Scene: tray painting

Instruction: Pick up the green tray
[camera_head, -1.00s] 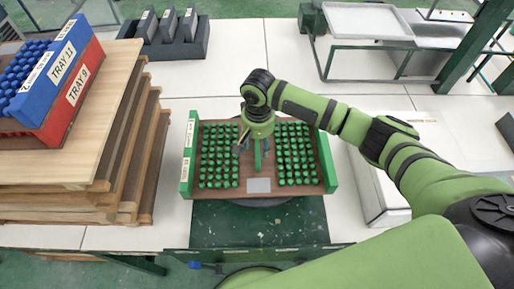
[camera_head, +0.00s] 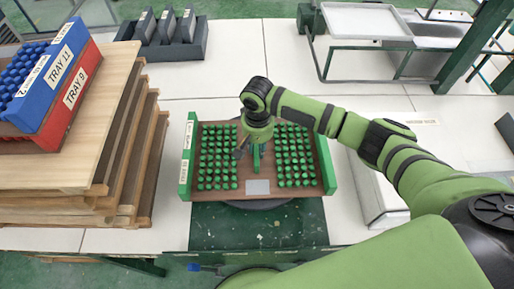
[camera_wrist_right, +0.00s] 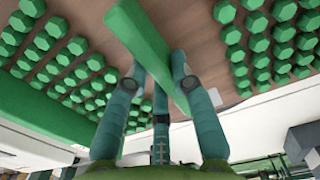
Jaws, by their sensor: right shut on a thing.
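The green tray (camera_head: 185,160) has a brown base, green end walls and rows of green knob-like pieces on both sides of a central green handle bar. It sits on a dark round support in the middle of the work area. My right gripper (camera_head: 250,154) comes down over the tray's middle and is shut on the handle bar. In the right wrist view, the fingers of my right gripper (camera_wrist_right: 157,75) lie on both sides of the green bar (camera_wrist_right: 150,50). My left gripper is not in view.
A stack of wooden boards (camera_head: 120,100) stands left, bearing a blue tray (camera_head: 62,55) marked TRAY 11 and a red tray (camera_head: 72,98) marked TRAY 9. A dark holder (camera_head: 180,48) is at the back. A metal frame with a pale tray (camera_head: 365,22) is back right.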

